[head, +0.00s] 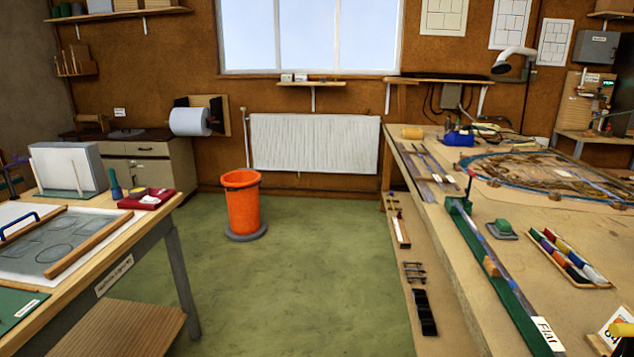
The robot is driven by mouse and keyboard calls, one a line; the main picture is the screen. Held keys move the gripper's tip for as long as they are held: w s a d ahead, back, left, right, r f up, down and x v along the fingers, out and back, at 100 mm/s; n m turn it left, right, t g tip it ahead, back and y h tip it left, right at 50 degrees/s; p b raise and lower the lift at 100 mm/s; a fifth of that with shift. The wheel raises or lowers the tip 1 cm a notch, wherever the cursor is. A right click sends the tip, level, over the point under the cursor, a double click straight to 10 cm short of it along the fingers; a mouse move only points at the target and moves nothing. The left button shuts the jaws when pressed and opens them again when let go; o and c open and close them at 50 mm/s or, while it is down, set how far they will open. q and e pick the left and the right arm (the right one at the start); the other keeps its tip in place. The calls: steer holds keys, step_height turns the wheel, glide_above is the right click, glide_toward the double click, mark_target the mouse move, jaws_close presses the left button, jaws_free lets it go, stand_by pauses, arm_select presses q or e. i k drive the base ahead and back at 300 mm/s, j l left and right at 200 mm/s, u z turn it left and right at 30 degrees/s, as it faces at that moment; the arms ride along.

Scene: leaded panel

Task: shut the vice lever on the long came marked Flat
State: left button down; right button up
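The long came (509,284) is a thin grey strip lying lengthwise in a green channel (489,288) along the near edge of the right-hand bench. A small wooden block (491,266) sits on the channel partway along. At the far end a small dark upright piece (469,183) rises beside the came; it may be the vice lever, but it is too small to tell whether it is open or shut.
The right bench (571,286) also holds a round leaded panel (558,176), a tray of coloured pieces (567,258) and a green-topped block (502,228). A left bench (150,218) and an orange bin (242,205) border clear green floor (300,275).

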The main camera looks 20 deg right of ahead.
mark_target(473, 173)
steer(key=i+l+z, duration=0.15)
steer(key=i+z, duration=0.5)
steer(key=i, duration=0.3)
steer(key=i+z, duration=0.35)
steer(key=i+l+z, duration=0.1)
steer(key=i+z, duration=0.3)
steer(key=i, duration=0.2)
steer(key=i+j+z, duration=0.1)
steer(key=i+z, duration=0.35)
steer(key=i+j+z, duration=0.4)
steer(key=i, duration=0.25)
steer(key=i+l, duration=0.05)
steer(key=l, duration=0.05)
